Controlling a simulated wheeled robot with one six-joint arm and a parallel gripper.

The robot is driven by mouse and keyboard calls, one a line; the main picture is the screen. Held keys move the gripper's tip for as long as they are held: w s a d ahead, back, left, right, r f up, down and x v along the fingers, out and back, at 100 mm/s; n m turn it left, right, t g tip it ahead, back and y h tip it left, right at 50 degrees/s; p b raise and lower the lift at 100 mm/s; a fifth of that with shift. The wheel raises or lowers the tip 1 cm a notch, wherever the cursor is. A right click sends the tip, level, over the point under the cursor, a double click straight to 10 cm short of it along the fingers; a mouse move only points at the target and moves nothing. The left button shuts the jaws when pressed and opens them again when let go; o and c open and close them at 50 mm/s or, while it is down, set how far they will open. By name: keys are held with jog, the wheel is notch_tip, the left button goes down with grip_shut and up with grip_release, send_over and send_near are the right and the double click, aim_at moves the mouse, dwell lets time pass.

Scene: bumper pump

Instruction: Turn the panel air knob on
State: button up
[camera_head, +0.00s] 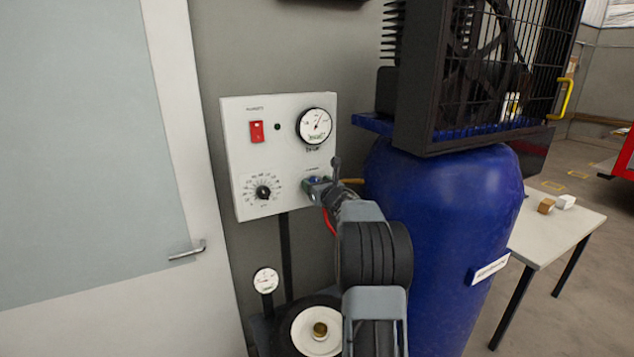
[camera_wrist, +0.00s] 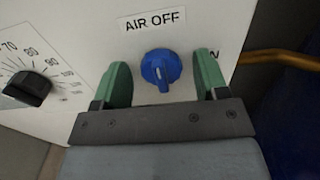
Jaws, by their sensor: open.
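The blue air knob (camera_wrist: 161,70) is on the white panel (camera_head: 285,112), under a label that reads "AIR OFF" (camera_wrist: 153,20). My gripper (camera_wrist: 166,82) is open, with one green finger on each side of the knob. Gaps show between the fingers and the knob in the wrist view. In the head view my gripper (camera_head: 316,187) is at the lower right of the panel, and it mostly covers the knob. An "N" at the end of a second label shows beside the right finger.
The panel also bears a red switch (camera_head: 256,132), a round gauge (camera_head: 313,126) and a black dial (camera_head: 263,192). A large blue tank (camera_head: 430,220) stands close to the right of my arm. A brass pipe (camera_wrist: 278,56) runs right from the panel. A door (camera_head: 90,150) is at left.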

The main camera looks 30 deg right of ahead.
jog(key=shift+c, duration=0.4)
jog(key=c, duration=0.8)
jog(key=shift+f+m+b, duration=0.1)
jog(key=shift+m+b, duration=0.2)
jog(key=shift+b, duration=0.05)
jog(key=shift+d+f+m+b, duration=0.1)
jog(key=shift+m+b, duration=0.2)
jog(key=shift+m, duration=2.55)
jog(key=shift+d+f+m+b, duration=0.15)
jog(key=shift+m+b, duration=0.15)
jog(key=shift+m, duration=2.6)
jog(key=shift+d+m+b, duration=0.1)
jog(key=shift+m+b, duration=0.2)
jog(key=shift+m, duration=2.55)
